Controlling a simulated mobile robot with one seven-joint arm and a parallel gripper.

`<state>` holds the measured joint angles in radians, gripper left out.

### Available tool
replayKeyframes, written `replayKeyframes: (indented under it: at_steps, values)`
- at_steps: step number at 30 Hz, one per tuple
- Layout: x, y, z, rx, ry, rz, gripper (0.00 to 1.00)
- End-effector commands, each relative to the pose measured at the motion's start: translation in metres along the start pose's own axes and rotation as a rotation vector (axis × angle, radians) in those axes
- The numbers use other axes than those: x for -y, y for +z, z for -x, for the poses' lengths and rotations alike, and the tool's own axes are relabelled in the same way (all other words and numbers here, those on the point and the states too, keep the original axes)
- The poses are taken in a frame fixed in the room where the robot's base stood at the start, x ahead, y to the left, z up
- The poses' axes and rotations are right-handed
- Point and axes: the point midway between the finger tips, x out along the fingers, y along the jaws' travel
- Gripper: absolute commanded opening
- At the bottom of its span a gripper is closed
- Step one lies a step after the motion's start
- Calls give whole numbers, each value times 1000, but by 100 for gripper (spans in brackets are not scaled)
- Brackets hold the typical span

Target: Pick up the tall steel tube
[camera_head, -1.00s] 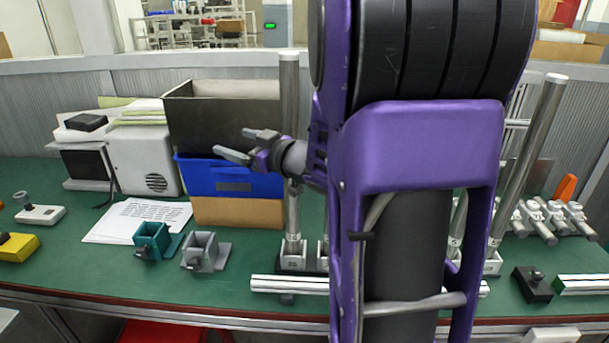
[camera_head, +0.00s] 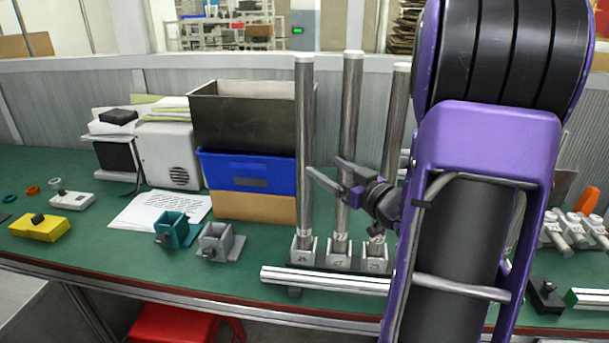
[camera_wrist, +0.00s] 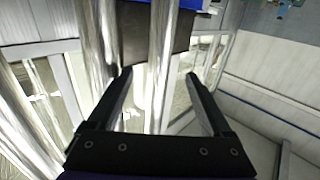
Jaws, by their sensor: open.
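Three tall steel tubes stand upright in a row: a left tube (camera_head: 304,120), a middle tube (camera_head: 349,110) and a right tube (camera_head: 396,115). Their lower ends sit in grey clamp blocks (camera_head: 340,252) on the green bench. The task does not say which one is meant. My gripper (camera_head: 323,167) is open, its fingers pointing left, in front of the tubes at mid-height. It hides part of the middle tube. In the wrist view, a shiny tube (camera_wrist: 160,50) shows in the gap between my open fingers (camera_wrist: 160,75); contact cannot be told.
A horizontal steel bar (camera_head: 325,280) lies in front of the clamp blocks. A blue bin (camera_head: 240,172) with a dark box (camera_head: 235,120) on top stands left of the tubes. Teal (camera_head: 172,230) and grey (camera_head: 214,240) vices stand nearby. My arm hides the right side.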

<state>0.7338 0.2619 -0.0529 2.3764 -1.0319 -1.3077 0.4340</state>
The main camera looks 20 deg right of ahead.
Motion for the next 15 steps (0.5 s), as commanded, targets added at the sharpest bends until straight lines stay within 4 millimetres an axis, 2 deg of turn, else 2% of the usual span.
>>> replayKeyframes:
  at_steps: [3,11,15]
  values:
    - [1,0,-22,0,-2,-1,84]
    - [0,0,-42,0,-1,0,84]
    - [0,0,-62,0,-2,0,84]
